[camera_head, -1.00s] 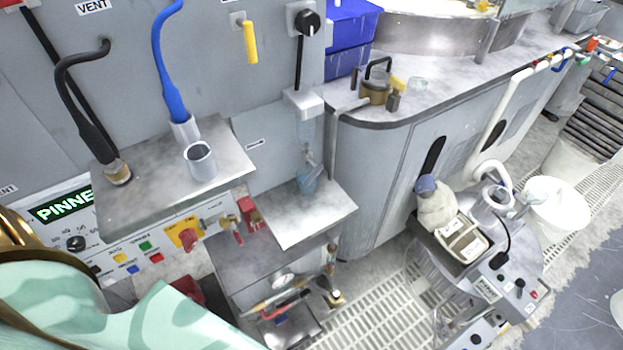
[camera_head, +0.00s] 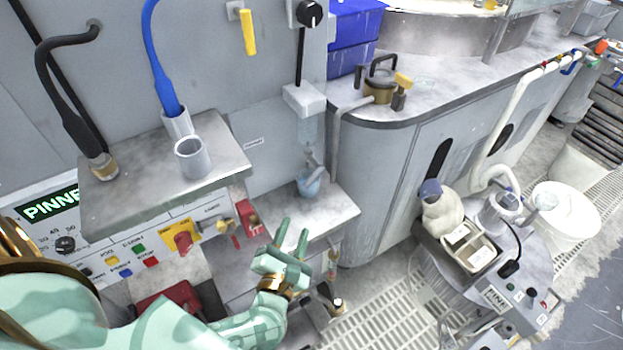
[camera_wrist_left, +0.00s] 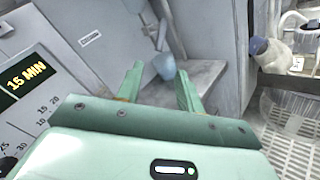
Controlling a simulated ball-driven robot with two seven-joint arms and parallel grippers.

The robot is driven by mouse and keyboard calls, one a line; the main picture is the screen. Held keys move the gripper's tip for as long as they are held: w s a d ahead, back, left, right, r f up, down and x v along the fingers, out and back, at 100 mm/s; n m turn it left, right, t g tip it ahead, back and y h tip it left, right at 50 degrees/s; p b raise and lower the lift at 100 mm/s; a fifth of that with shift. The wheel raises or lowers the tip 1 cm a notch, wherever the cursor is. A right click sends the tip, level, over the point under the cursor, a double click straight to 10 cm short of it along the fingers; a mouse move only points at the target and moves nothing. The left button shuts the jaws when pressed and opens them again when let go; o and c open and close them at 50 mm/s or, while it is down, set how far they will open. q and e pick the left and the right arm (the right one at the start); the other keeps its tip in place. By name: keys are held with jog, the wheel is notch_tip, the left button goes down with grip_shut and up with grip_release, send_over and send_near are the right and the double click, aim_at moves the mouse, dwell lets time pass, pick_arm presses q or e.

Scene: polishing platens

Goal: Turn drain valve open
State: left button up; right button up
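My left gripper (camera_head: 292,232) is pale green, and its two fingers point up in front of the grey cabinet. The left wrist view shows its fingers (camera_wrist_left: 157,85) apart with nothing between them. I cannot tell for certain which part is the drain valve. A small brass tap with a red lever (camera_head: 234,234) is on the panel, left of the gripper. My right gripper is not in view.
A metal shelf (camera_head: 325,222) with a blue cup (camera_head: 309,182) is behind the gripper. A red knob on a yellow plate (camera_head: 182,241) is on the panel at left. A cart (camera_head: 520,262) with a tray stands at right. Floor grating (camera_head: 400,305) lies between.

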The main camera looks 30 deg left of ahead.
aim_at(310, 183)
pick_arm(q)
jog(key=b+x, duration=0.2)
jog(key=x, duration=1.4)
jog(key=shift+d, duration=0.1)
jog(key=shift+c, duration=0.4)
grip_shut()
